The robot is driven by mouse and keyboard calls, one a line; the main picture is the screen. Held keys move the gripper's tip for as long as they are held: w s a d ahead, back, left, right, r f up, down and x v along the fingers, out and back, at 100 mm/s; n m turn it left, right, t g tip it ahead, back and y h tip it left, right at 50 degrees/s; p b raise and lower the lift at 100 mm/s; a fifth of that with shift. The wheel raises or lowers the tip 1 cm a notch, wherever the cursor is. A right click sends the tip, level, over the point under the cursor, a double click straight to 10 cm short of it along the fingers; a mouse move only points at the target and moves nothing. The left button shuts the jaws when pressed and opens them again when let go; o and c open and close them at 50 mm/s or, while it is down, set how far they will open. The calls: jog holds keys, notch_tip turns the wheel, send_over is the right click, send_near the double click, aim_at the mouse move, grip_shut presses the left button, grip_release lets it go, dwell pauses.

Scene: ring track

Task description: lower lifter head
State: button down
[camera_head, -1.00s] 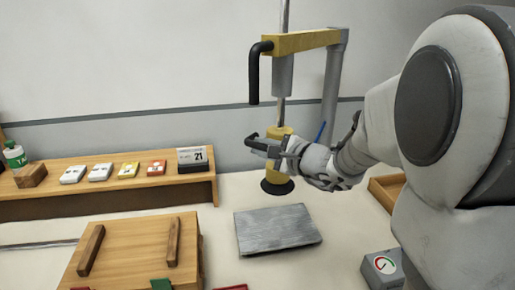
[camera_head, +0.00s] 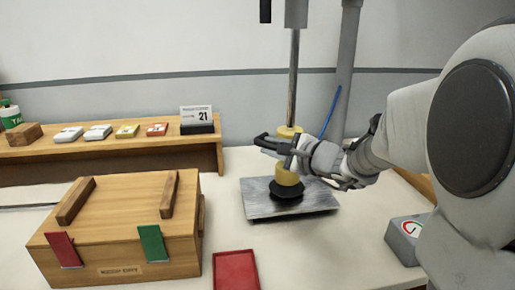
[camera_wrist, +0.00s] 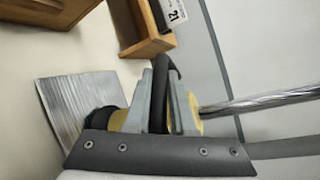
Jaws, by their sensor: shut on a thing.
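The lifter head is a yellow cylinder (camera_head: 288,176) on a shiny vertical rod (camera_head: 293,85), with a black round cup (camera_head: 286,194) at its bottom. The cup is over the grey metal plate (camera_head: 262,207) and looks at or very near its surface; I cannot tell if it touches. My gripper (camera_head: 283,147) is at the head's upper part. In the wrist view my gripper (camera_wrist: 162,100) is shut on the head's black handle, with the yellow body (camera_wrist: 119,120) partly hidden behind the fingers and the plate (camera_wrist: 75,100) to the left.
A wooden box (camera_head: 125,225) with a red and a green tab stands at left. A red tray (camera_head: 236,270) lies in front of the plate, and a grey gauge box (camera_head: 405,240) stands at right. A wooden shelf (camera_head: 110,150) with small boxes and a calendar is behind.

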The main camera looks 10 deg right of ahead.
jog(key=shift+f+b, duration=0.4)
jog(key=shift+f, duration=0.3)
jog(key=c, duration=0.8)
grip_release()
jog(key=shift+o, duration=0.2)
jog(key=shift+r, duration=0.1)
